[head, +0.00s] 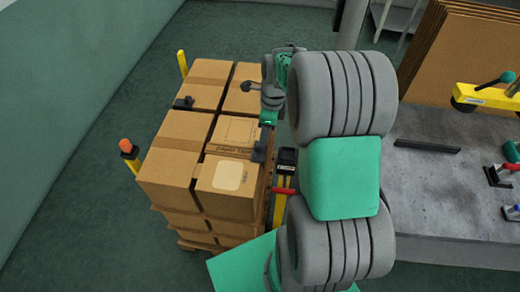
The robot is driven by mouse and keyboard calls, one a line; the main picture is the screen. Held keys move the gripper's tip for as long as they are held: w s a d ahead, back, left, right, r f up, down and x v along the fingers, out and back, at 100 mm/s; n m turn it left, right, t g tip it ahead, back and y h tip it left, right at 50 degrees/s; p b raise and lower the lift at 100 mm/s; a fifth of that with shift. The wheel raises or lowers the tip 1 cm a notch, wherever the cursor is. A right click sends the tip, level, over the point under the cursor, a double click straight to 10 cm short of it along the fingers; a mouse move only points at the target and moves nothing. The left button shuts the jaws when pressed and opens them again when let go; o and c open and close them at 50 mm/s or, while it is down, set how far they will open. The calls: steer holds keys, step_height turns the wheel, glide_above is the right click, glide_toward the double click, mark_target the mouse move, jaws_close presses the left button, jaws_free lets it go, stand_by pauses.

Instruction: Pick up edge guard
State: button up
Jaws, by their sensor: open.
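My gripper (266,128) is over the near right side of the carton stack, pointing down, its jaws small and dark. A dark grey piece (261,150) shows directly below it at the top right edge of the cartons. I cannot tell where the jaws end and this piece begins, or whether they touch. A small black edge guard (183,102) sits on the far left top edge of the stack. A long dark strip (427,146) lies on the grey bench; I cannot tell if it is also an edge guard. My arm hides the area right of the stack.
Brown cartons (178,136) stand stacked on a wooden pallet, with yellow posts at the left. A black box on a yellow post (285,160) and a red handle (284,191) are close right of the stack. The bench (415,185) holds valves and tools. Floor at left is clear.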

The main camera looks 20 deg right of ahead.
mark_target(259, 153)
steer(key=f, duration=0.2)
steer(key=w+f, duration=0.1)
steer(key=f, duration=0.1)
steer(key=a+f+p, duration=0.1)
steer(key=shift+w+f, duration=0.2)
steer(key=shift+f, duration=0.2)
jaws_close()
